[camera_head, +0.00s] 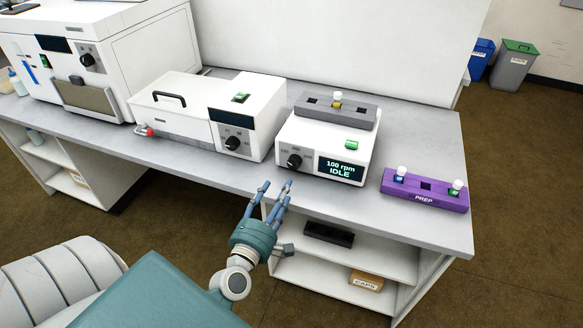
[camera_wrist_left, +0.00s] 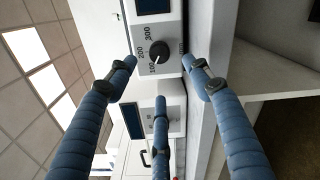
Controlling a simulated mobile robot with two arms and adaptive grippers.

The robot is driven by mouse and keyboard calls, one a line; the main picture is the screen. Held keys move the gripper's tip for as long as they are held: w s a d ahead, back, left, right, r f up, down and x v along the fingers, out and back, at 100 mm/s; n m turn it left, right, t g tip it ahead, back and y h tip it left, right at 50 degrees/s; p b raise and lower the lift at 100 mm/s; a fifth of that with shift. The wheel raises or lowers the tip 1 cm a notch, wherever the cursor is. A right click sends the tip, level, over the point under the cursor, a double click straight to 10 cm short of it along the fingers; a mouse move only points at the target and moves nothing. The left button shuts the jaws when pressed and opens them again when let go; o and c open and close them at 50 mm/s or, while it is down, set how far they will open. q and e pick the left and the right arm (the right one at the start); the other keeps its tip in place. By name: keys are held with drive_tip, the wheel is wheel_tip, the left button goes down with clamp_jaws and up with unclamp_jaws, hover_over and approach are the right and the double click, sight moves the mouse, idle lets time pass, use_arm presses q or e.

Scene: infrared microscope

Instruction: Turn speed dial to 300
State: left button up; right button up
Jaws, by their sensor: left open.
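The speed dial (camera_head: 294,161) is a black knob on the front of the white shaker (camera_head: 318,142). The display (camera_head: 341,169) beside it reads "100 rpm IDLE". In the left wrist view the dial (camera_wrist_left: 159,51) sits among printed marks 100, 200 and 300, and its white pointer line is toward 100. My left gripper (camera_head: 275,190) is open and empty, below and in front of the dial, just off the table's front edge. In the wrist view its three blue fingers (camera_wrist_left: 161,70) are spread, with the dial showing between the tips; no contact is visible. My right gripper is not in view.
A grey rack (camera_head: 358,117) with a vial stands on the shaker. A purple PREP rack (camera_head: 424,198) with two vials is to its right. A white instrument (camera_head: 237,119) with its own dial (camera_head: 233,143) stands close on the left. Shelves are below the table (camera_head: 225,181).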

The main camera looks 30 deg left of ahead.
sight(293, 165)
use_arm(q)
drive_tip(key=p+x, duration=0.1)
drive_tip(key=x, duration=0.9)
drive_tip(key=shift+w+a, duration=0.2)
drive_tip(key=shift+w, duration=0.05)
drive_tip(key=c, duration=1.1)
